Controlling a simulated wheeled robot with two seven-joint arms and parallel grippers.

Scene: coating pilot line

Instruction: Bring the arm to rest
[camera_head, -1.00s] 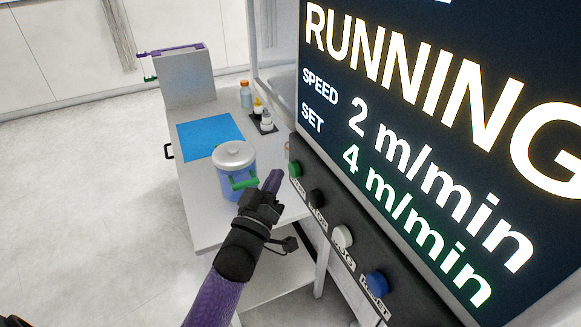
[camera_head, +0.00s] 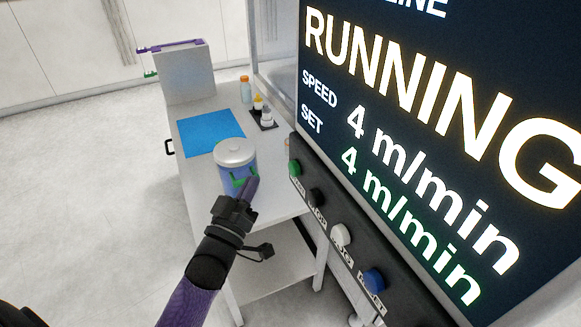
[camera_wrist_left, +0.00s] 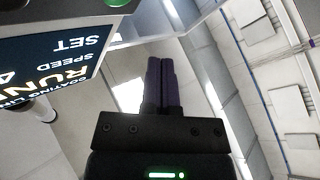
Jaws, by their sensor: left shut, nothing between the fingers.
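My left gripper (camera_head: 246,188) is shut and empty, its purple fingers together. In the head view it is in front of the blue pot with a grey lid (camera_head: 236,168) and overlaps its green handle; I cannot tell whether they touch. In the left wrist view the closed fingers (camera_wrist_left: 160,80) point up the picture with nothing between them. The control panel's screen (camera_head: 440,120) reads RUNNING, speed 4 m/min, set 4 m/min. Below it are a green button (camera_head: 295,168), a black one (camera_head: 318,197), a white one (camera_head: 341,233) and a blue one (camera_head: 374,280). My right gripper is not in view.
The pot stands on a light bench (camera_head: 205,222) with a blue mat (camera_head: 210,133). Small bottles (camera_head: 266,113) stand on a dark tray behind it, with an orange-capped bottle (camera_head: 246,90) nearby. A grey box (camera_head: 190,75) is at the back. The floor (camera_head: 80,190) at left is clear.

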